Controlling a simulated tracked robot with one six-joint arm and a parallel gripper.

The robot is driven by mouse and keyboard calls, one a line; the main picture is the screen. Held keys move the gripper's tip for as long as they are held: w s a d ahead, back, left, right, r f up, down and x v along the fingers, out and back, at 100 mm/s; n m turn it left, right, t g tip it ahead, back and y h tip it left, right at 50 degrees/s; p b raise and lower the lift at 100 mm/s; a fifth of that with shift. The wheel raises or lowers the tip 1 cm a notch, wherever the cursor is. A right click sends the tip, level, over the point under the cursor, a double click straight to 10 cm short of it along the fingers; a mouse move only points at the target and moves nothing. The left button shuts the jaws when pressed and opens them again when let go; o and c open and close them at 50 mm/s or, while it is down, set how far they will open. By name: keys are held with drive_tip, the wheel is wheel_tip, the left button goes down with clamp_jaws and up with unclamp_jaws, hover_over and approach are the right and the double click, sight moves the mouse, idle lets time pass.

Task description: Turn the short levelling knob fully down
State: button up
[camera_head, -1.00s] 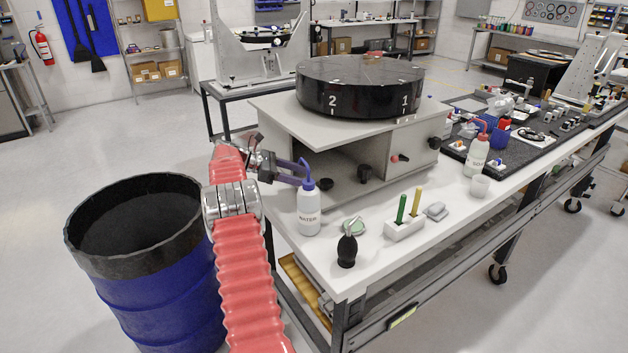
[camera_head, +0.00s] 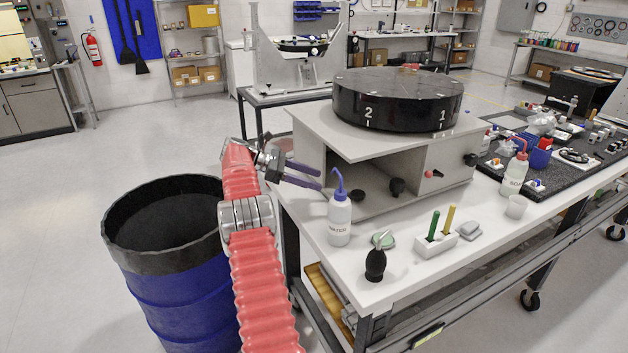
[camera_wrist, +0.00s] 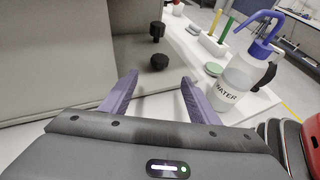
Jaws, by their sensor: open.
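Two black knobs stand in the open bay of the grey fixture (camera_head: 320,150). The shorter one (camera_head: 357,195) is low and round; in the wrist view it (camera_wrist: 159,62) lies just beyond and between my fingertips. The taller knob (camera_head: 397,187) is to its right, and appears behind it in the wrist view (camera_wrist: 157,32). My gripper (camera_head: 320,179) is open and empty, its purple fingers (camera_wrist: 161,78) pointing into the bay and apart from the short knob. I cannot tell from these frames how far down the short knob is turned.
A water bottle (camera_head: 340,220) with a blue spout stands close by my fingers, to the right in the wrist view (camera_wrist: 237,80). A black bulb blower (camera_head: 376,264) and a holder with green and yellow sticks (camera_head: 436,242) stand further right. A blue drum (camera_head: 190,310) is left of my arm.

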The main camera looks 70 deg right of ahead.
drive_tip(key=w+a+r+t+h, duration=0.1)
drive_tip(key=w+a+r+t, duration=0.3)
drive_tip(key=w+a+r, duration=0.55)
drive_tip(key=w+a+r+t+h, duration=0.1)
drive_tip(key=w+a+r+t, duration=0.4)
drive_tip(key=a, duration=0.9)
drive_tip(key=a+m+t+y, duration=0.1)
drive_tip(key=a+t+y, duration=0.15)
drive_tip(key=a, duration=1.65)
drive_tip(key=s+a+f+m+t+y, duration=0.1)
drive_tip(key=s+a+f+t, duration=0.1)
drive_tip(key=s+a, duration=0.3)
drive_tip(key=s+a+f+m+t+y, duration=0.1)
drive_tip(key=s+a+f+t+y, duration=0.1)
drive_tip(key=a, duration=1.1)
drive_tip(key=s+a+f+m+t+y, duration=0.1)
drive_tip(key=s+a+f+t+y, duration=0.1)
drive_tip(key=s+a, duration=0.5)
drive_tip(key=a+f, duration=0.1)
drive_tip(key=a, duration=0.1)
drive_tip(key=shift+s+a+f+m, duration=0.3)
drive_tip(key=shift+m, duration=0.1)
drive_tip(key=shift+c, duration=0.6)
